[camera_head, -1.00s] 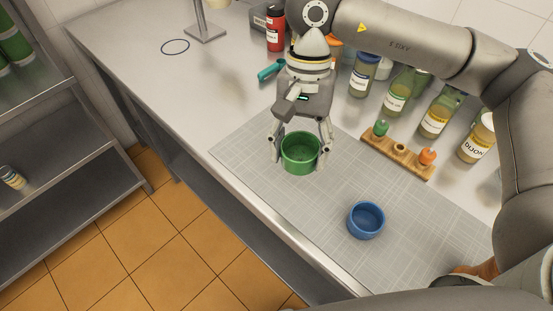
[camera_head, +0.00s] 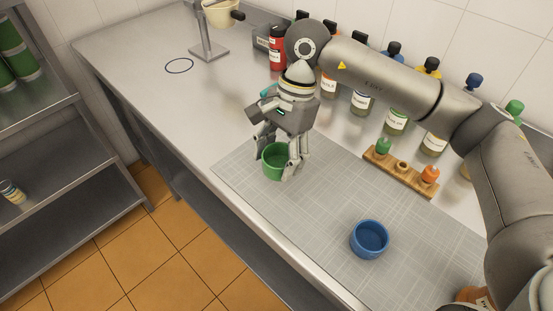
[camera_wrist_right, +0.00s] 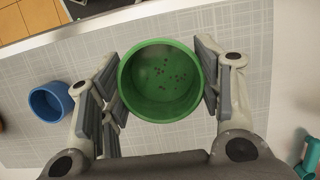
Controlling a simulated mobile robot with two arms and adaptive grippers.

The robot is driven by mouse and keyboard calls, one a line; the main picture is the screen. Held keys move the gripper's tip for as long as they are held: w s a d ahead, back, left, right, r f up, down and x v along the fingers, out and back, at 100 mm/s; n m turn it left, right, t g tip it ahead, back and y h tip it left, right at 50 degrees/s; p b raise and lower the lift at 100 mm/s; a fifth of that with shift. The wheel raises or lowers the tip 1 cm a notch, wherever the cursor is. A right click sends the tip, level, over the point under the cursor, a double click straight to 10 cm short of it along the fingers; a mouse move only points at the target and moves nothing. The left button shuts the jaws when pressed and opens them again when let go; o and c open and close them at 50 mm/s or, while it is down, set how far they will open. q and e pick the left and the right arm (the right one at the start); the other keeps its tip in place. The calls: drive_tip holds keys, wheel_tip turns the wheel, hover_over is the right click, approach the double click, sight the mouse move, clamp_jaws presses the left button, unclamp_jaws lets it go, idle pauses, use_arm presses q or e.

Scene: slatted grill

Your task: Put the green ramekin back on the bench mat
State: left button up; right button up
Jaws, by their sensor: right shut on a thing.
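The green ramekin (camera_head: 274,165) is at the far left part of the grey bench mat (camera_head: 310,225). It is upright, and in the right wrist view the ramekin (camera_wrist_right: 160,88) has small dark specks on its inner floor. My right gripper (camera_head: 277,158) is shut on it, with one finger at each side of its wall. The right wrist view shows the gripper's pads (camera_wrist_right: 160,95) along both sides and the mat (camera_wrist_right: 265,60) below. I cannot tell whether the ramekin's base touches the mat. My left gripper is not in view.
A blue bowl (camera_head: 369,238) stands on the mat's nearer part. A wooden holder (camera_head: 400,172) with green and orange pieces lies at the mat's right edge, before a row of bottles (camera_head: 396,118).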

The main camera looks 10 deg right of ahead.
sight(276, 156)
drive_tip(key=w+f, duration=0.1)
drive_tip(key=f, duration=0.1)
drive_tip(key=w+f+p, duration=0.1)
drive_tip(key=w+f, duration=0.3)
drive_tip(key=shift+w+d+f+p, duration=0.1)
drive_tip(key=shift+w+d+p, duration=0.05)
drive_tip(key=shift+d+p, duration=0.25)
drive_tip(key=shift+p+x, duration=0.85)
drive_tip(key=shift+x, duration=0.25)
drive_tip(key=shift+w+d+f, duration=0.1)
drive_tip(key=shift+d+f, duration=0.1)
drive_tip(key=shift+f, duration=0.25)
drive_tip(key=shift+f+b, duration=0.15)
drive_tip(key=shift+b, duration=0.15)
drive_tip(key=o, duration=1.1)
